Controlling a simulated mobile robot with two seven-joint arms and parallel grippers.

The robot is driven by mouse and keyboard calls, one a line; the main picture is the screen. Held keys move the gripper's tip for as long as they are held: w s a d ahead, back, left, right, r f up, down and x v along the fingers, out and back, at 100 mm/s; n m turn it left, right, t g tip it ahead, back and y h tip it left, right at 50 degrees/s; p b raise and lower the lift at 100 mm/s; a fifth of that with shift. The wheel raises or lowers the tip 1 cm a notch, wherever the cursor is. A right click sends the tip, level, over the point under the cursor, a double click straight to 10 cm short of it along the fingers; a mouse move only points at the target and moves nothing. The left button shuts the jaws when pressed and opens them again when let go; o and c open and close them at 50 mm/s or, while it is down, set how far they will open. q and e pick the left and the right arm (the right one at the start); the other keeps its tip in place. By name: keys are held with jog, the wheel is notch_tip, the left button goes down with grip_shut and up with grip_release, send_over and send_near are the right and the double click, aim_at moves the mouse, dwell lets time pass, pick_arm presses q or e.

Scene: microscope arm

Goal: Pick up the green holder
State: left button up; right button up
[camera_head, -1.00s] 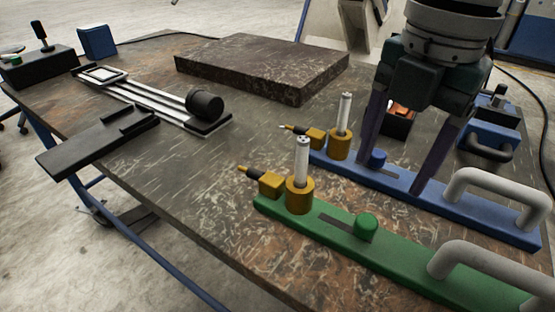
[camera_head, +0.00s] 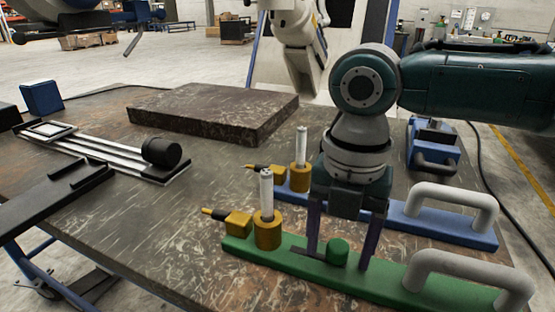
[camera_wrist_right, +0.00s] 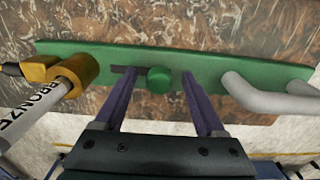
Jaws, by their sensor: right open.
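The green holder (camera_head: 285,257) lies flat at the table's front edge, a long bar with a round green knob (camera_head: 337,251), a brass cylinder with a white rod (camera_head: 266,195) at its left end, and a grey handle (camera_head: 470,266) at its right. My right gripper (camera_head: 340,261) points down over it, open, one finger on each side of the knob. In the right wrist view the green holder (camera_wrist_right: 214,68) runs across, with the knob (camera_wrist_right: 159,80) between the spread fingers (camera_wrist_right: 159,74); neither finger visibly touches the knob. What seems my left gripper (camera_head: 100,28) shows partly at the upper left.
A blue holder (camera_head: 405,218) of the same shape lies just behind the green one. A dark stone slab (camera_head: 215,112) and a metal rail device with a black knob (camera_head: 160,151) lie farther left. A blue box (camera_head: 433,146) stands behind at the right.

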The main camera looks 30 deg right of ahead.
grip_shut()
dwell(0.6)
dwell(0.8)
